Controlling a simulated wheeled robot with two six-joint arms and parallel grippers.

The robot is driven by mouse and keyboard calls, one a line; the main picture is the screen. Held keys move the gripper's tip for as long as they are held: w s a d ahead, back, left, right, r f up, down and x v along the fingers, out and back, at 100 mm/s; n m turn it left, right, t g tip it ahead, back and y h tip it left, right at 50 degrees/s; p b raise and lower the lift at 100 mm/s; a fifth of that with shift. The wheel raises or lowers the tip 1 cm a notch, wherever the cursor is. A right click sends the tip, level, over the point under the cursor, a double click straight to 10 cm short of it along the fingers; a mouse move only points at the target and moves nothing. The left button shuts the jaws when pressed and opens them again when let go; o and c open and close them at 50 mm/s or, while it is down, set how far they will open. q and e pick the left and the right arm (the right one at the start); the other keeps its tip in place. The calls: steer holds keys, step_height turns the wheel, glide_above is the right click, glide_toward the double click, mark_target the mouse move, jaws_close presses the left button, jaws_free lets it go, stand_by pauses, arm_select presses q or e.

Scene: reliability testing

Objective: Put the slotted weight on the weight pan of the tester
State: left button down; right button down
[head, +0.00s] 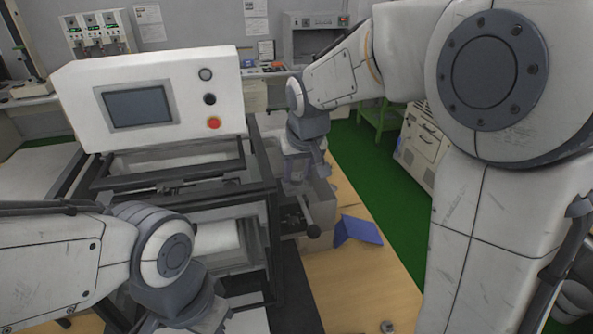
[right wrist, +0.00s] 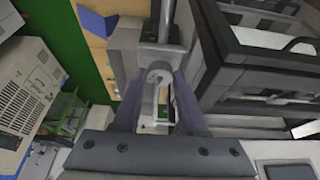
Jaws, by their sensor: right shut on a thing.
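The tester (head: 150,95) is a white machine with a screen and a red button. My right gripper (head: 297,178) is at the right side of the tester, pointing down. In the right wrist view its two fingers (right wrist: 158,108) are shut on a small pale grey round piece (right wrist: 159,76), which looks like the slotted weight. A grey rod (right wrist: 167,22) runs up the picture beyond the piece; whether they touch is unclear. I cannot make out the weight pan. The body of my left gripper shows at the bottom edge of the head view, with its fingertips cut off.
A blue angled piece (head: 358,231) lies on the wooden table (head: 345,285) right of the tester. A small metal piece (head: 387,327) stands at the near table edge. The table front is mostly clear.

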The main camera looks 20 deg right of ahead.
steer(key=shift+f+b, duration=0.45)
steer(key=shift+f, duration=0.05)
steer(key=shift+c, duration=1.9)
jaws_free()
steer(key=shift+r+b, duration=0.35)
steer(key=shift+r, duration=1.1)
steer(key=shift+s+r+b, duration=1.3)
steer(key=shift+s+r, duration=1)
steer(key=shift+r, duration=0.7)
steer(key=s+a+f+n+g+b, duration=0.2)
steer(key=s+a+f+b, duration=0.3)
steer(key=s+f, duration=0.6)
steer(key=s+a+f+n+g+y+b, duration=0.1)
steer(key=s+a+f+n+b, duration=0.3)
steer(key=s+f, duration=0.8)
step_height(320, 180, down, 5)
steer(key=shift+a+f+n+g+b, duration=0.1)
steer(key=shift+a+n+g+b, duration=0.25)
steer(key=shift+n+g+b, duration=0.3)
